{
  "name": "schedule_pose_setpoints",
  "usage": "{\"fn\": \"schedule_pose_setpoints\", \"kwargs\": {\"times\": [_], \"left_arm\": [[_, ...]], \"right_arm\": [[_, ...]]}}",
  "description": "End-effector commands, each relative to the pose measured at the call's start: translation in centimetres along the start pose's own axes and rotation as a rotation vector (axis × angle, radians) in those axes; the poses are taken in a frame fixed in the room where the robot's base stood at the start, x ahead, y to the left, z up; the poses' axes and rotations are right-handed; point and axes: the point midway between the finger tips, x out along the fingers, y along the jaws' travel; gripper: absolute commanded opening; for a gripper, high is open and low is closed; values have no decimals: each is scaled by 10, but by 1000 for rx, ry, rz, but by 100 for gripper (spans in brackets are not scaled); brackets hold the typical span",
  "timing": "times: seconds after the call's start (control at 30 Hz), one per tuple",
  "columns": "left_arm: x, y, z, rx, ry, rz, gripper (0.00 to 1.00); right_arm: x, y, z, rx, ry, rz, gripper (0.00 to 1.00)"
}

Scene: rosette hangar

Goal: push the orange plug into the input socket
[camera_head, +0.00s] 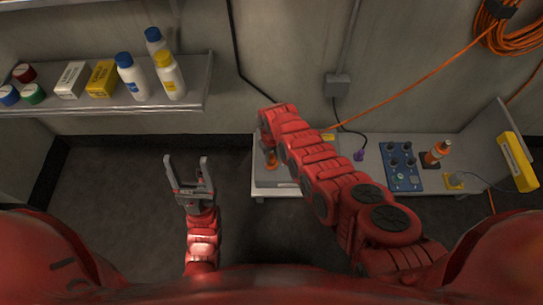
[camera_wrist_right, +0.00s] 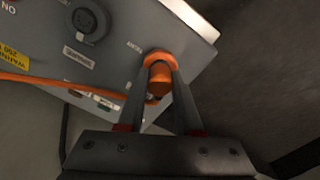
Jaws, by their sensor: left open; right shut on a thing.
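My right gripper (camera_wrist_right: 160,72) is shut on the orange plug (camera_wrist_right: 160,80) in the right wrist view. The plug's orange collar is at the face of a grey panel (camera_wrist_right: 190,25), beside a small printed label. I cannot tell how deep the plug sits. A round black socket (camera_wrist_right: 88,22) shows on the same panel, apart from the plug; I cannot read which one is the input. In the head view my right arm hides most of the panel's unit, and a bit of orange shows beside it. My left gripper (camera_head: 188,162) is open and empty above the floor.
An orange cable (camera_wrist_right: 60,84) crosses the panel in the wrist view. A shelf (camera_head: 110,103) with bottles and boxes is at left. Floor around my left gripper is clear.

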Motion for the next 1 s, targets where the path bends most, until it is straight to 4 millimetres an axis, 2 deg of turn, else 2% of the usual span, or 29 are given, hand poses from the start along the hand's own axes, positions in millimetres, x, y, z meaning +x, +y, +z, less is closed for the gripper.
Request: {"fn": "schedule_pose_setpoints", "kwargs": {"times": [0.1, 0.13, 0.3, 0.67, 0.77, 1.0], "left_arm": [[0, 0, 0, 0, 0, 0, 69], [0, 0, 0, 0, 0, 0, 69], [0, 0, 0, 0, 0, 0, 69], [3, 0, -1, 1, 2, 3, 69], [10, -1, -2, 0, 0, 0, 69], [34, -2, -5, -2, -4, -5, 69]], "right_arm": [[0, 0, 0, 0, 0, 0, 0], [0, 0, 0, 0, 0, 0, 38], [0, 0, 0, 0, 0, 0, 68], [-3, 0, 0, 0, 0, 0, 69], [-13, 0, 0, 0, 0, -1, 69], [-56, 0, 0, 1, 3, -1, 69]]}}
